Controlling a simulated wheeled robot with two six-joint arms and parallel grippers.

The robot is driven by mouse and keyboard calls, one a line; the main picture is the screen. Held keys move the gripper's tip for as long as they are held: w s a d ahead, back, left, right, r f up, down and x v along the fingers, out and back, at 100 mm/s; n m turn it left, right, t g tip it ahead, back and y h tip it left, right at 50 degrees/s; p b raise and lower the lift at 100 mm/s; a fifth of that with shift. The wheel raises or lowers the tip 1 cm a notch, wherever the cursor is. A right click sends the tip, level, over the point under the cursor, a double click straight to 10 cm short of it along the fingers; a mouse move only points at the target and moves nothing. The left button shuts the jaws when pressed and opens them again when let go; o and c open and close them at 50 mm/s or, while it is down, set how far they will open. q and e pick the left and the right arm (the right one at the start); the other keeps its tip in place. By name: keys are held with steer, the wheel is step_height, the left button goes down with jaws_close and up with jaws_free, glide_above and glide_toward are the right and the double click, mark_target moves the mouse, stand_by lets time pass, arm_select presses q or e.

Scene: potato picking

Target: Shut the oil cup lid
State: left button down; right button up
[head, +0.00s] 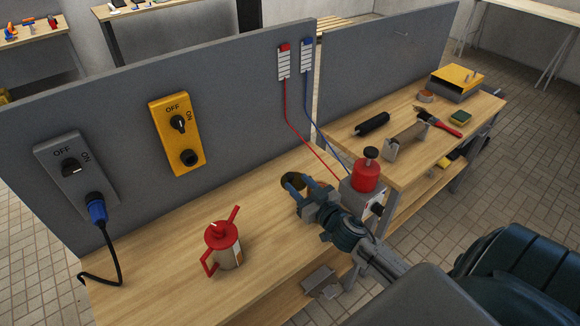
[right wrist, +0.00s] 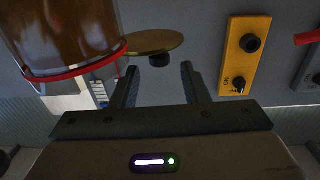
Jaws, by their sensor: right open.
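The oil cup shows in the right wrist view as a brown, translucent cylinder (right wrist: 65,35) with a red ring, seen upside down. Its gold disc lid (right wrist: 152,42) with a dark knob stands out beside the cup, open. In the head view the lid (head: 292,181) is a dark olive disc, partly covered by my right gripper (head: 296,182), which also hides most of the cup. My right gripper is open; in the right wrist view its fingertips (right wrist: 158,74) lie on either side of the knob, close to it. I cannot tell whether they touch. My left gripper is not in view.
A red oil can (head: 222,240) stands left on the bench (head: 160,265). A red-topped device (head: 366,178) sits close right of my right gripper. A grey panel (head: 235,120) with yellow (head: 177,150) and grey switches rises behind. The bench between can and gripper is clear.

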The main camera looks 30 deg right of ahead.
mark_target(292, 176)
steer(key=w+p, duration=0.2)
steer(key=w, duration=0.1)
steer(key=shift+w+r, duration=0.2)
steer(key=shift+w, duration=0.05)
steer(key=shift+w+a+f+p, duration=0.1)
steer(key=shift+w+f+p, duration=0.1)
steer(key=shift+w+p, duration=0.45)
steer(key=shift+w, duration=0.15)
jaws_close()
